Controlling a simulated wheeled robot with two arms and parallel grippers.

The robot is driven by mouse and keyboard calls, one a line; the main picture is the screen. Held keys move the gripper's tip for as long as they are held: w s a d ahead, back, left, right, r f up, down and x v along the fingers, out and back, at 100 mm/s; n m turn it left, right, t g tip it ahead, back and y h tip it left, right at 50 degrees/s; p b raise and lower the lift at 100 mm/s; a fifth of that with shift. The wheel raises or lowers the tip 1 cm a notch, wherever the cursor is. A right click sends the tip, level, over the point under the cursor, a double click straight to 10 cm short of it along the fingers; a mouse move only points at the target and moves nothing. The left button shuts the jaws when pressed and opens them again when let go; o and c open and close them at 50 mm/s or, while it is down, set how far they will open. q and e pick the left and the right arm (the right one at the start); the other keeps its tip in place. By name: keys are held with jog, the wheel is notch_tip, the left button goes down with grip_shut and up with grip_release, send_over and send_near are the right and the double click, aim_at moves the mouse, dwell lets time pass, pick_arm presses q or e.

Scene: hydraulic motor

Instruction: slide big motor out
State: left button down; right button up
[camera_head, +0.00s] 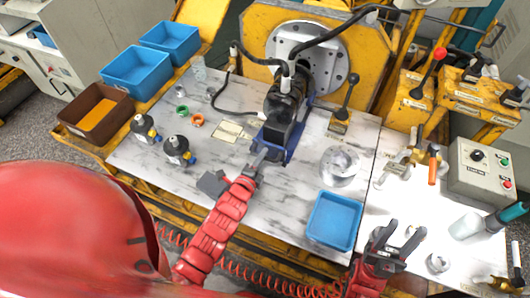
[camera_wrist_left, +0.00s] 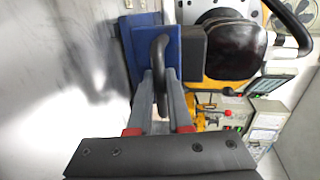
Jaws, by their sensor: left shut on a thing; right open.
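The big motor (camera_head: 283,102) is a black block with a rounded top. It sits in a blue bracket (camera_head: 292,156) in front of a round silver plate. My left gripper (camera_head: 257,160) is at the front left of the bracket. In the left wrist view my left gripper (camera_wrist_left: 160,92) is shut on a curved black handle (camera_wrist_left: 160,50) beside the blue bracket (camera_wrist_left: 140,45), with the dark motor (camera_wrist_left: 235,50) to the right. The handle is hard to make out in the head view. My right gripper (camera_head: 388,240) is open and empty over the right front of the table.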

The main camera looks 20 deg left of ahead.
pick_arm(q)
jog(key=shift+s+f, duration=0.1)
jog(key=shift+f, duration=0.1)
jog(key=c, duration=0.8)
grip_release()
jog(key=shift+r, duration=0.15)
jog(key=shift+c, duration=0.2)
jog(key=p+v, duration=0.6)
jog(key=v, duration=1.1)
jog(key=shift+s, duration=0.25)
jog(key=shift+r, duration=0.1)
